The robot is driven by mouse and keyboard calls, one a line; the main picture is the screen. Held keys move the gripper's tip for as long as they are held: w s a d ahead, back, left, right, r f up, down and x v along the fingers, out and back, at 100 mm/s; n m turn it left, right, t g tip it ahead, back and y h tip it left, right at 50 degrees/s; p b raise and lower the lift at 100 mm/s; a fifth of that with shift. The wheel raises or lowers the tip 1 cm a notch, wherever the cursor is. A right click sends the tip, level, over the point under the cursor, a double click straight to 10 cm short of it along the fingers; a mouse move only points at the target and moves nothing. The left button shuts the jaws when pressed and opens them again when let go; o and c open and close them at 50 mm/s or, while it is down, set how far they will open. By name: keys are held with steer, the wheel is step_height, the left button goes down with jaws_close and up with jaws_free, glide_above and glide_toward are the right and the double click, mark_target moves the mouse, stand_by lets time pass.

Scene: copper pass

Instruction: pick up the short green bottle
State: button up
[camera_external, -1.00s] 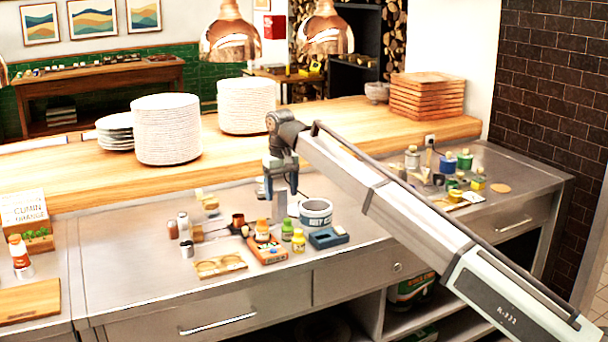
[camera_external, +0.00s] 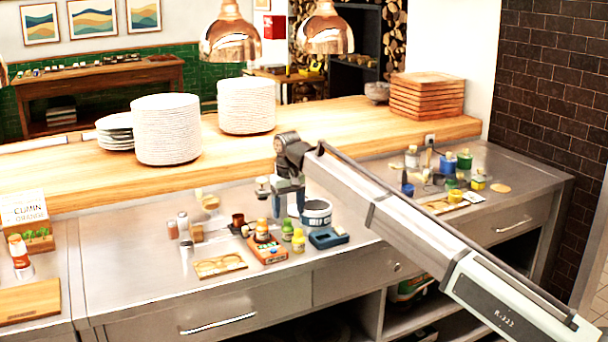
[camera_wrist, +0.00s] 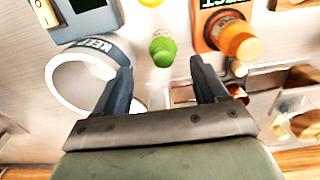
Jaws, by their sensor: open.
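The short green bottle (camera_external: 287,229) stands on the steel counter, just behind a yellow-capped bottle (camera_external: 298,240). In the wrist view the green bottle (camera_wrist: 162,48) shows from above, between and a little ahead of my fingertips. My gripper (camera_external: 287,210) points down above and slightly behind the bottle, with its fingers apart. In the wrist view my gripper (camera_wrist: 160,75) is open, with nothing held between its fingers. The height gap to the bottle is hard to judge.
An orange device (camera_external: 268,251) with an orange-capped bottle (camera_external: 262,231) and a blue device (camera_external: 329,237) flank the bottle.

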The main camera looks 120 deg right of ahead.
mark_target(287, 220)
steer(key=f, duration=0.5)
steer(key=shift+w+a, duration=0.15)
steer(key=shift+w, duration=0.1)
steer(key=c, duration=1.2)
